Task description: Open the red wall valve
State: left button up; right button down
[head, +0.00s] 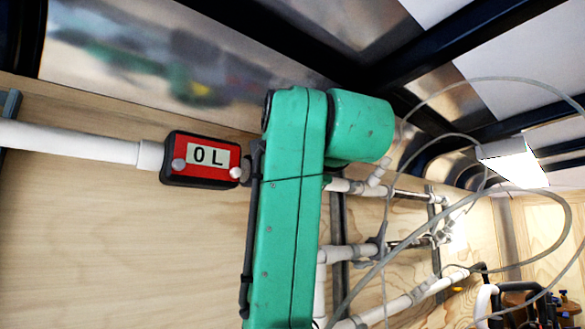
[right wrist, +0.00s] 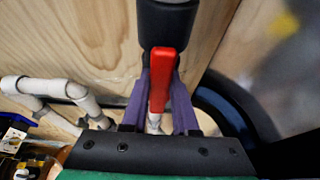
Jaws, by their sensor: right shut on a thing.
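The red valve handle (right wrist: 161,62) shows in the right wrist view, upright in the middle, in front of a thick black cylindrical part (right wrist: 167,22) near the wooden wall. My right gripper (right wrist: 161,84) has its purple fingers on both sides of the handle and is shut on it. In the head view my green arm stands across the middle. The valve handle and my right gripper are not visible there. My left gripper is in neither view.
A red meter (head: 207,158) reading "0 L" sits on a white pipe (head: 75,142) on the wooden wall. White pipes with valves (head: 365,252) and loose grey hoses (head: 555,200) lie right of my arm. In the right wrist view a white pipe (right wrist: 50,88) runs at left.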

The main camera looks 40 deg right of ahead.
dwell(0.3)
jog(key=c, duration=0.7)
grip_release()
jog(key=shift+s+d, duration=0.1)
jog(key=shift+d, duration=0.05)
jog(key=shift+s, duration=0.1)
jog(key=b+v, duration=0.5)
jog(key=v, duration=0.9)
jog(key=shift+s, duration=0.25)
jog(key=shift+w, duration=0.1)
